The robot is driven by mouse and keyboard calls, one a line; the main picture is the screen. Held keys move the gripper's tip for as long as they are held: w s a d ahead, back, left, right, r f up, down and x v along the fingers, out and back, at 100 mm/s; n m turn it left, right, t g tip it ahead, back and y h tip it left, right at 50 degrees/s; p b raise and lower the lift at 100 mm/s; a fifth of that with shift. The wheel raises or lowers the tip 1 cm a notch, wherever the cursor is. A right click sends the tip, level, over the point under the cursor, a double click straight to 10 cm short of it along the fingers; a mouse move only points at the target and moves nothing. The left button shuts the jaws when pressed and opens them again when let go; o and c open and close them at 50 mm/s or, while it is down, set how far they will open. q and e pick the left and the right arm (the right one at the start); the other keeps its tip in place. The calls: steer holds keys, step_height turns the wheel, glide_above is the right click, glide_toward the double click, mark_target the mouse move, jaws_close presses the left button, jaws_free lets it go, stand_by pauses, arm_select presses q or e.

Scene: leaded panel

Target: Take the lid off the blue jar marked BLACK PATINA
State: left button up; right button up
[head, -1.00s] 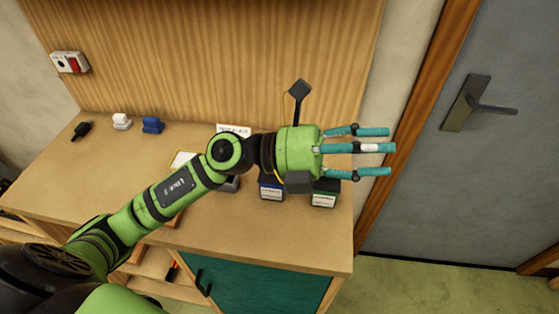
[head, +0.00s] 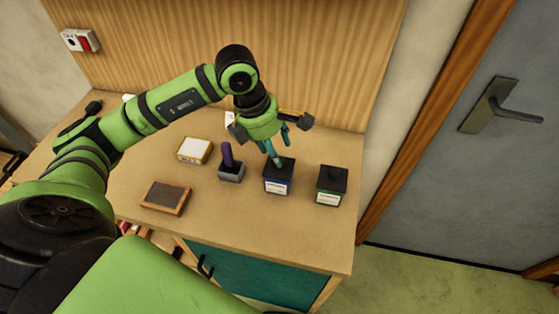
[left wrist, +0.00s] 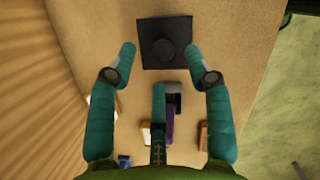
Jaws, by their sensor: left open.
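The blue jar (head: 277,182) with a white label stands on the bench; its label text is too small to read. Its square black lid (head: 285,166) is on it, and the lid with a round knob also shows in the left wrist view (left wrist: 164,46). My left gripper (head: 277,158) points down above the blue jar, fingers spread open and empty. In the left wrist view its fingertips (left wrist: 160,62) lie on either side of the lid's near edge, with the third finger short of it. I cannot tell whether any fingertip touches the lid. My right gripper is not in view.
A green jar (head: 330,191) with a black lid stands to the right, near the bench's right edge. A purple-handled tool in a grey holder (head: 231,172) stands close on the left. The front bench surface is clear.

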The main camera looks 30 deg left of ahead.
arm_select(q)
steer(key=shift+p+x, duration=0.6)
steer(key=shift+x, duration=1.25)
steer(key=shift+s, duration=0.2)
steer(key=c, duration=1)
steer(key=shift+r, duration=0.15)
